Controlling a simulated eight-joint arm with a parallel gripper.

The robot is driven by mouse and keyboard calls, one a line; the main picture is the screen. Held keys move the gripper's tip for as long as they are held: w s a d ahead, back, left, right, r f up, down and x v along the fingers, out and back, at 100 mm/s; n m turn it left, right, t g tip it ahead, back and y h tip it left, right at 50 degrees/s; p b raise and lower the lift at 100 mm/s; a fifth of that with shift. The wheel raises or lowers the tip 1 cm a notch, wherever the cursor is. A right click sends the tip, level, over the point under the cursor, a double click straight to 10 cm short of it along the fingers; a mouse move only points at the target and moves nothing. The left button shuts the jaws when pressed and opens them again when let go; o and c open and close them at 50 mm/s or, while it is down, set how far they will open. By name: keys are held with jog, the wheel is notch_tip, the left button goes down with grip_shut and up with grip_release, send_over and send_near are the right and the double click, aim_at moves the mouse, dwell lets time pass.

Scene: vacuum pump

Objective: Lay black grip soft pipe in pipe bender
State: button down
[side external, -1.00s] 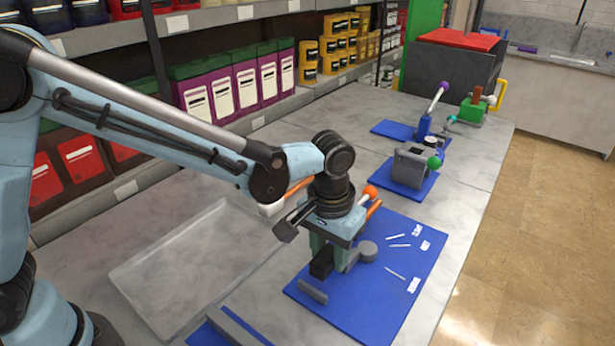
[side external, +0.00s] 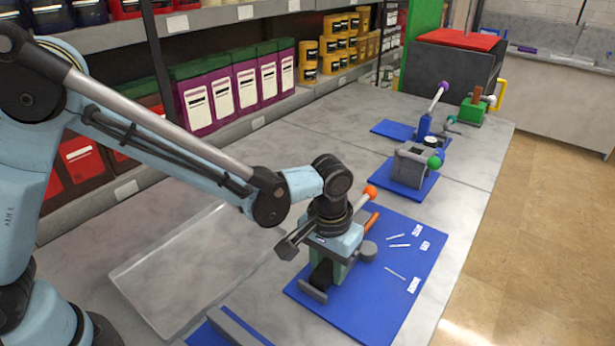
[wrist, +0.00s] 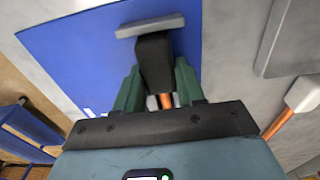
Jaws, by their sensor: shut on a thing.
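The black grip (side external: 320,272) of the soft pipe is between the fingers of my gripper (side external: 332,265), which is shut on it. In the wrist view the black grip (wrist: 155,62) shows between the green fingers, with a bit of copper pipe (wrist: 166,100) behind it. The copper end (side external: 371,222) sticks out past my gripper in the side view. The pipe bender on the blue mat (side external: 375,305) shows its grey bar (side external: 312,291), round grey disc (side external: 367,251) and orange lever knob (side external: 370,191). My gripper hides its middle, so contact cannot be told.
A white-grip pipe (wrist: 303,95) lies to the right in the wrist view. A grey tray (side external: 165,275) lies left of the mat. Other tools on blue mats, including a grey one with a green knob (side external: 433,162), stand farther back. Small white labels lie on the mat's right.

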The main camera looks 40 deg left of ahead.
jog(key=c, duration=0.6)
grip_release()
jog(key=shift+r, duration=0.15)
notch_tip(320, 180, up, 12)
jog(key=shift+s, duration=0.3)
jog(key=s+a+t, duration=0.3)
jog(key=s+a, duration=0.1)
jog(key=a, duration=0.6)
jog(key=s+a+t, duration=0.3)
jog(key=s+a, duration=0.1)
jog(key=a, duration=0.6)
jog(key=shift+s+r+t, duration=0.2)
jog(key=shift+s+t, duration=0.1)
jog(key=shift+s, duration=0.05)
